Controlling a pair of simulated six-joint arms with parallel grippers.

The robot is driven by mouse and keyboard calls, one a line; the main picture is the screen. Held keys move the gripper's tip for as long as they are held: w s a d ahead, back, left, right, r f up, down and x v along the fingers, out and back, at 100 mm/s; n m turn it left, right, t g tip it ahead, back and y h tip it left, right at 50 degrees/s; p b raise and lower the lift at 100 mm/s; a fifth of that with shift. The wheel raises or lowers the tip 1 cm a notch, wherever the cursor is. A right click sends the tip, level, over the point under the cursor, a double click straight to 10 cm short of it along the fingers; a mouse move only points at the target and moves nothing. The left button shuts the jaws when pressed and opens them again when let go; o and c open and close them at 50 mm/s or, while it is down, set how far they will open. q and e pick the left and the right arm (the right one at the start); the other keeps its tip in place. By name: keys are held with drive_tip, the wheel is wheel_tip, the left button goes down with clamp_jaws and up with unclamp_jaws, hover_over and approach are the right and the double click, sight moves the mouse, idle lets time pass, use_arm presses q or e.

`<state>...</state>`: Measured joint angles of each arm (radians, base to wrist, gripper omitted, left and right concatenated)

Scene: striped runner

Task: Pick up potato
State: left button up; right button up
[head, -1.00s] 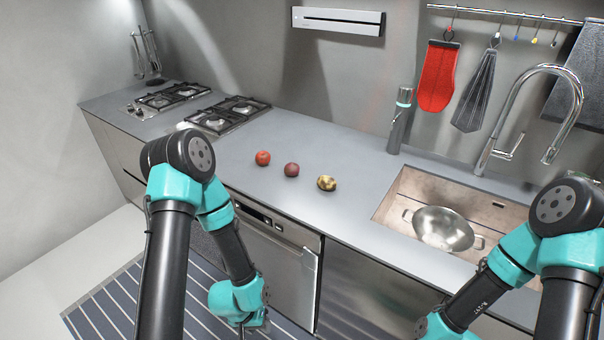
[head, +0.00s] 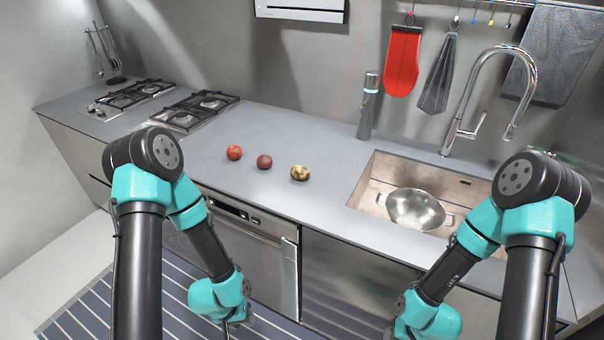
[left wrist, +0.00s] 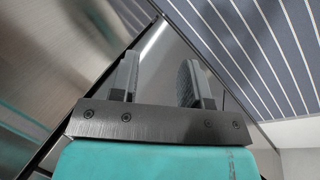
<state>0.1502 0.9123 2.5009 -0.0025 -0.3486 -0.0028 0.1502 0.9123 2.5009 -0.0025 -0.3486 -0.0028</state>
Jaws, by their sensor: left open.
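On the grey counter lie three small round items in a row. The right one, yellowish-brown with dark patches, looks most like the potato (head: 300,172). A dark reddish item (head: 264,161) is in the middle and a red, tomato-like one (head: 234,152) at the left. My left gripper (left wrist: 158,72) is open and empty in the left wrist view, its two fingers apart. In the head view it hangs low in front of the counter, below and away from the items, mostly hidden by its wrist. My right arm's wrist is at the lower right; its fingers are not visible.
A sink (head: 365,192) holding a metal colander (head: 415,208) is right of the items. Gas burners (head: 200,110) are at the left. A dark cylinder (head: 369,105) stands behind the sink's left end. The counter around the items is clear. A striped runner (left wrist: 255,45) covers the floor.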

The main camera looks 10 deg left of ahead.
idle(0.3)
use_arm(q)
drive_tip(key=o, duration=0.9)
drive_tip(key=shift+c, duration=0.2)
